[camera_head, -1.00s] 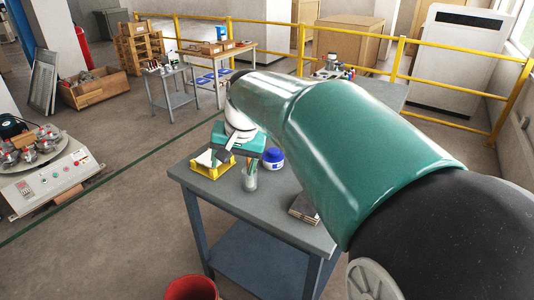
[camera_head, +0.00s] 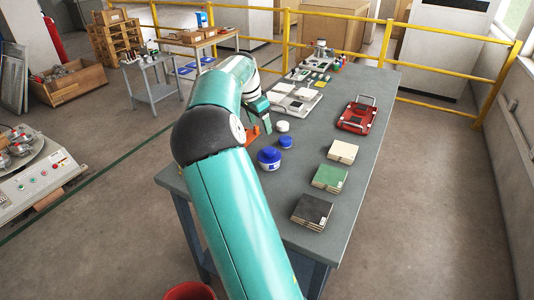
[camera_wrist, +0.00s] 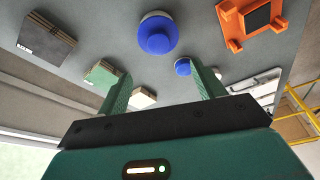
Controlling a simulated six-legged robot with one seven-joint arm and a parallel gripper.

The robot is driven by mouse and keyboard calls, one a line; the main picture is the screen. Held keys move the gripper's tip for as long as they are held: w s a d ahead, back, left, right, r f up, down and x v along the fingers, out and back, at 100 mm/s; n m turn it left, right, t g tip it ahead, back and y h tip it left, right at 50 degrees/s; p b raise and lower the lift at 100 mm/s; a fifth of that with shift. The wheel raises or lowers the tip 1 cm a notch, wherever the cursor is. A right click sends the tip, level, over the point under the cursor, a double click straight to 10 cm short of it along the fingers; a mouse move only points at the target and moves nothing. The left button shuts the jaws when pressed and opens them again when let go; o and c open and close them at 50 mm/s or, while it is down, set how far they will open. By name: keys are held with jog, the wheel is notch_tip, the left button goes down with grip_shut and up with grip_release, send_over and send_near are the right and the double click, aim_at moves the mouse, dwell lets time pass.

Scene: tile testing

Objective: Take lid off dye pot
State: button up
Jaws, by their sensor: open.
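A round pot with a blue lid (camera_head: 268,154) stands on the grey workbench (camera_head: 312,176), just right of my arm. In the wrist view its blue lid (camera_wrist: 157,36) shows at the top centre, seated on a pale body. A smaller blue-topped pot (camera_head: 286,142) stands behind it; it also shows near the right finger in the wrist view (camera_wrist: 183,67). Labels are unreadable, so I cannot tell for sure which is the dye pot. My gripper (camera_wrist: 163,76) is open and empty, its fingers apart and not touching the blue lid.
Dark tiles (camera_head: 311,211), green tiles (camera_head: 331,178) and cream tiles (camera_head: 342,151) lie along the bench's right side. A white round container (camera_head: 282,126) stands behind the pots. An orange stand (camera_wrist: 264,18) is near the pots. A red device (camera_head: 357,116) lies farther back.

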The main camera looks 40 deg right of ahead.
send_over(269, 150)
jog(key=a, duration=0.2)
notch_tip(269, 150, down, 7)
jog(key=shift+w+f, duration=0.1)
jog(key=shift+f, duration=0.1)
jog(key=x, duration=0.5)
jog(key=shift+d, duration=0.15)
jog(key=c, duration=1.1)
